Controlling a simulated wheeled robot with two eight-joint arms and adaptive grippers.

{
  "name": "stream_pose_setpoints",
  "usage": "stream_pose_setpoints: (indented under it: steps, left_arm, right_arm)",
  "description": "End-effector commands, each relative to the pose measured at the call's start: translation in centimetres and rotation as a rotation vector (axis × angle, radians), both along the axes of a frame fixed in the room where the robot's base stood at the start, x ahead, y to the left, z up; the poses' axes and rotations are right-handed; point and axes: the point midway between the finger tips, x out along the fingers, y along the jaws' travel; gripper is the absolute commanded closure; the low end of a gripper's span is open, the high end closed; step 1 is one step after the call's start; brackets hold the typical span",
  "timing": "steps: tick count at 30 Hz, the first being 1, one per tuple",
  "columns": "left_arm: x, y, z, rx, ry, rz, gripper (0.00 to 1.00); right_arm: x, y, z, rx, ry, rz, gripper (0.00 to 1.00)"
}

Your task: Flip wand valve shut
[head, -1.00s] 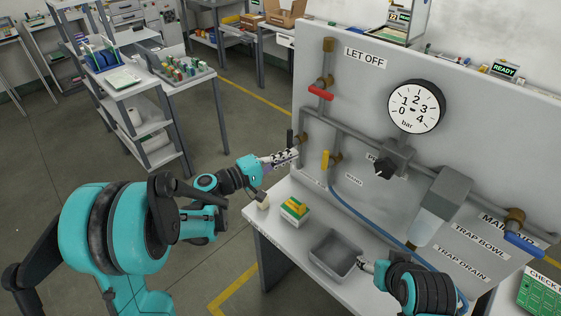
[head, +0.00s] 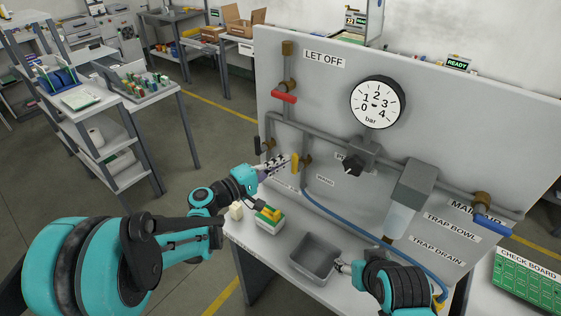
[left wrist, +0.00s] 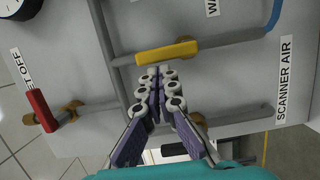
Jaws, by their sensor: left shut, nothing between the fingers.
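The wand valve has a yellow handle (head: 296,163) on a brass body, on the vertical pipe above the WAND label (head: 325,181). In the left wrist view the yellow handle (left wrist: 167,52) lies along its pipe, just beyond my fingertips. My left gripper (head: 284,163) is shut and empty, its tips close beside the handle. I cannot tell whether they touch it. The gripper also shows in the left wrist view (left wrist: 158,78). My right gripper (head: 343,266) is low by the grey bin, small and partly hidden by its wrist; its jaws are unclear.
A black handle (head: 257,146) is left of my left gripper. A red handle (head: 284,97) is above, a blue one (head: 493,229) far right. A gauge (head: 378,102) is on the board.

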Motion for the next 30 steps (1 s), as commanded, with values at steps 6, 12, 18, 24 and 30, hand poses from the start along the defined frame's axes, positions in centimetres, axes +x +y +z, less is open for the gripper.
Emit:
stream_pose_setpoints:
  steps: [6, 12, 18, 24, 30]
  left_arm:
    - [-0.1, -0.2, 0.2, 0.034, -0.025, -0.001, 1.0]
    - [-0.2, -0.3, 0.2, 0.056, -0.04, -0.001, 1.0]
    - [-0.3, -0.4, 0.3, 0.083, -0.061, -0.001, 1.0]
    - [-0.4, -0.6, 0.5, 0.124, -0.09, -0.002, 1.0]
    - [-0.8, -1.0, 0.8, 0.216, -0.156, -0.001, 1.0]
  right_arm:
    - [0.0, 0.0, 0.2, 0.0, 0.0, 0.0, 0.38]
    - [0.0, 0.0, 0.3, 0.0, 0.0, 0.0, 0.38]
    - [0.0, 0.0, 0.5, 0.0, 0.0, 0.0, 0.38]
    - [0.0, 0.0, 0.7, 0.0, 0.0, 0.0, 0.38]
    - [0.0, 0.0, 1.2, 0.0, 0.0, 0.0, 0.38]
